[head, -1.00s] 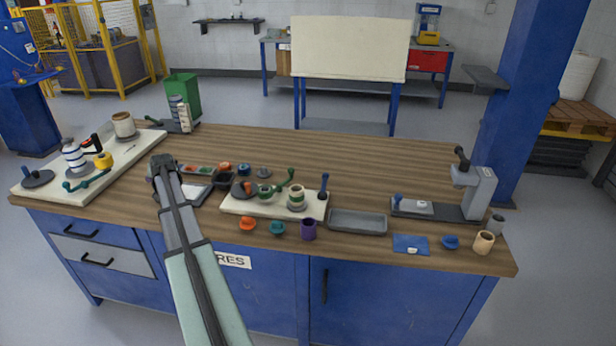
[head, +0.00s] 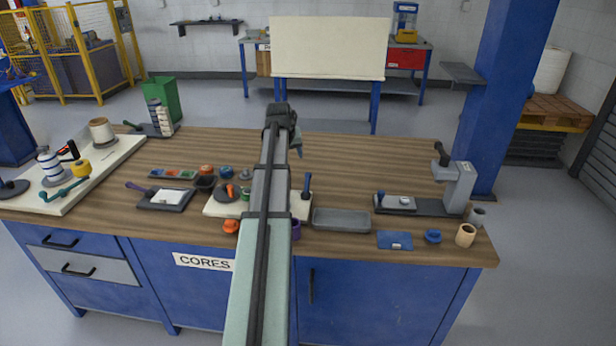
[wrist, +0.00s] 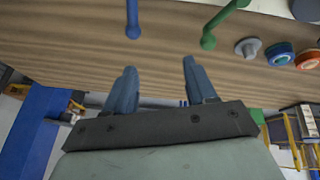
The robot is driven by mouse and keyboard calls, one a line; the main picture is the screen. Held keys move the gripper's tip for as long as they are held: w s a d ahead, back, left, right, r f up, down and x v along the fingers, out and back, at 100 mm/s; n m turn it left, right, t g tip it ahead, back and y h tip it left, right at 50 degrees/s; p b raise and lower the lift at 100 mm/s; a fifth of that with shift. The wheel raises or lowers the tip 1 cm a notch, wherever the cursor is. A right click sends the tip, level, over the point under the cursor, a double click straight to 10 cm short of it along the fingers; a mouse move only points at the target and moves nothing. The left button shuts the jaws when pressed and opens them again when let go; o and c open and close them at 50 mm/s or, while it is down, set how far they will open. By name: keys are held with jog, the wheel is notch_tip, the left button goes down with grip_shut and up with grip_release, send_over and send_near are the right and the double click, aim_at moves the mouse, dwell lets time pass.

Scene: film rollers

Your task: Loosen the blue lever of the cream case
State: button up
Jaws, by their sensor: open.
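The cream case (head: 302,207) is a low block near the middle of the bench, partly hidden behind my arm. Its blue lever (head: 307,185) stands upright at its right end. The blue lever also shows in the wrist view (wrist: 133,20), at the top edge left of centre. A green lever (wrist: 225,25) stands to its right there. My gripper (wrist: 160,77) is open and empty, its two fingers apart, with bare bench between it and the levers. In the head view the gripper is mostly hidden by my own arm.
A grey tray (head: 341,220) lies right of the case. A dark tray (head: 165,199) and cream board (head: 88,183) are to the left.

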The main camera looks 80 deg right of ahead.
send_near(308, 174)
jog(key=shift+g+y, duration=0.3)
jog(key=x, duration=1.1)
jog(key=shift+w+d, duration=0.3)
jog(key=shift+d, duration=0.1)
grip_shut()
